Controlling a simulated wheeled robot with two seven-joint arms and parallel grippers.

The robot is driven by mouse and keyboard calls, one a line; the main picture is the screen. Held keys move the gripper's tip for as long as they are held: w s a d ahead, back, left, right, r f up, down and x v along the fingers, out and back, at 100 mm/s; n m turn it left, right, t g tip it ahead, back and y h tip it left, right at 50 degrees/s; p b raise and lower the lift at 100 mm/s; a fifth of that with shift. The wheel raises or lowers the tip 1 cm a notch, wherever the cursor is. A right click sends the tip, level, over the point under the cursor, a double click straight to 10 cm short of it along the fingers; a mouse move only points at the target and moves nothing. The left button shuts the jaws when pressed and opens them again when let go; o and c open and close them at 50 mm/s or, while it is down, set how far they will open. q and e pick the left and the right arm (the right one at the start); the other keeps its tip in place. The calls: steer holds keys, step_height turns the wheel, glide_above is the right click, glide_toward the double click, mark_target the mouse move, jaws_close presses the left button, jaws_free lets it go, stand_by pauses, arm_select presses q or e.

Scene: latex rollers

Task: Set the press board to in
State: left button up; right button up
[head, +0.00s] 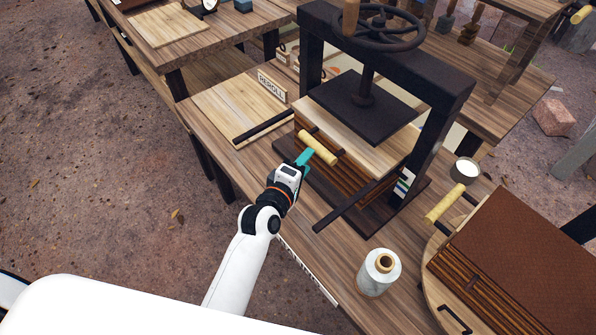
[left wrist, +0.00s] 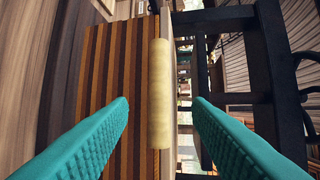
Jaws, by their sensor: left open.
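The press board (head: 385,158) is a pale wooden slab on a brown layered stack (head: 345,180), under the dark plate (head: 362,108) of the screw press. A yellow cylindrical handle (head: 318,147) is at its front edge. In the left wrist view the handle (left wrist: 159,95) stands upright in the picture, between my teal fingers and ahead of them. My left gripper (head: 304,158) is open and close to the handle; whether it touches is unclear in the head view. The far part of the board is hidden under the plate. My right gripper is not in view.
The dark press frame (head: 440,110) rises around the board. A dark bar (head: 345,205) juts forward right of the handle. A white spool (head: 379,272), a small cup (head: 466,170) and a brown slab (head: 530,240) stand to the right. A pale REROLL board (head: 235,108) lies left.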

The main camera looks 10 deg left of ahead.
arm_select(q)
steer(key=shift+v, duration=1.7)
steer(key=s+a+f+m+g+y, duration=0.1)
steer(key=s+a+f+m+g, duration=0.15)
steer(key=s+m+g, duration=0.4)
steer(key=s+a+f+m+g+y, duration=0.15)
steer(key=s+a+m, duration=0.25)
steer(key=s, duration=0.6)
steer(key=s+a+f+m+g+y, duration=0.1)
steer(key=s+a+m+g+y, duration=0.1)
steer(key=s+a+m+g, duration=0.35)
step_height(320, 180, down, 26)
steer(key=s+d, duration=0.2)
steer(key=s, duration=0.1)
steer(key=s+a+f, duration=0.3)
steer(key=s+f, duration=1.3)
steer(key=shift+s+f+m+g, duration=0.25)
steer(key=shift+s+m+g, duration=0.05)
steer(key=shift+s+g, duration=0.15)
